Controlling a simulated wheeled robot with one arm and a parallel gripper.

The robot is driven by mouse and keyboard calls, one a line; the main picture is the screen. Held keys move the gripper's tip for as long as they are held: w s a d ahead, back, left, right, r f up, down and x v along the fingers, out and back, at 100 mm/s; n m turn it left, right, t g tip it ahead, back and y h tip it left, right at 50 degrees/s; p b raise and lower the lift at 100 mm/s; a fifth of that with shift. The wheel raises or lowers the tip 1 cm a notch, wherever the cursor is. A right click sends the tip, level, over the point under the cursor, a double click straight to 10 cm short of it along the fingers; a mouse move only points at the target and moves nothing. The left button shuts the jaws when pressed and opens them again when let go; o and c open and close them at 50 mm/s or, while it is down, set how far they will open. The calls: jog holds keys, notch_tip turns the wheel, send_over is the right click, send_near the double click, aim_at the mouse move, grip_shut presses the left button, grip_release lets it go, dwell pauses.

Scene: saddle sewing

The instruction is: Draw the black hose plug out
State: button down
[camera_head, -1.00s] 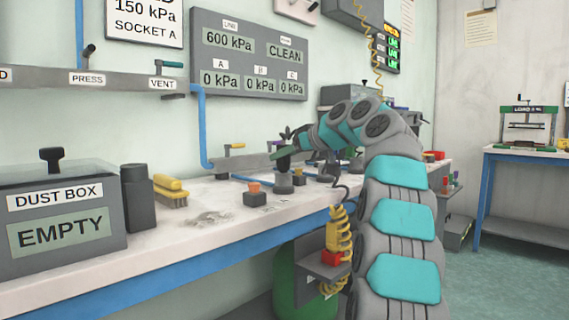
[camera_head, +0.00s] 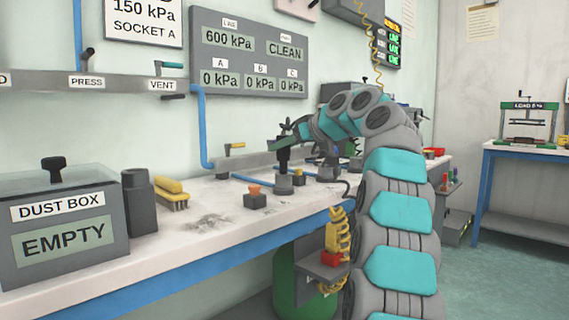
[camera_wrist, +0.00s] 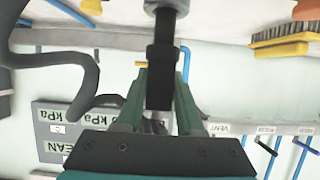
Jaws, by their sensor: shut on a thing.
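The black hose plug (camera_wrist: 160,75) stands between the green fingers of my gripper (camera_wrist: 163,82) in the wrist view. My gripper is shut on it. The plug's narrower end meets a grey round socket (camera_wrist: 166,5) at the top edge of that view; how deep it sits cannot be told. In the head view my gripper (camera_head: 285,143) is above the bench, with the dark plug (camera_head: 283,160) upright below it, over a grey socket (camera_head: 283,185). A dark curved hose (camera_wrist: 85,75) shows left of the gripper in the wrist view.
The white bench (camera_head: 190,235) carries a dust box (camera_head: 65,225), a dark canister (camera_head: 139,203), a yellow brush (camera_head: 171,192) and an orange-topped block (camera_head: 254,198).

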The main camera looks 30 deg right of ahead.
jog(key=shift+r+p, duration=0.6)
jog(key=shift+r, duration=0.15)
jog(key=shift+r+p, duration=1.9)
jog(key=shift+r, duration=0.2)
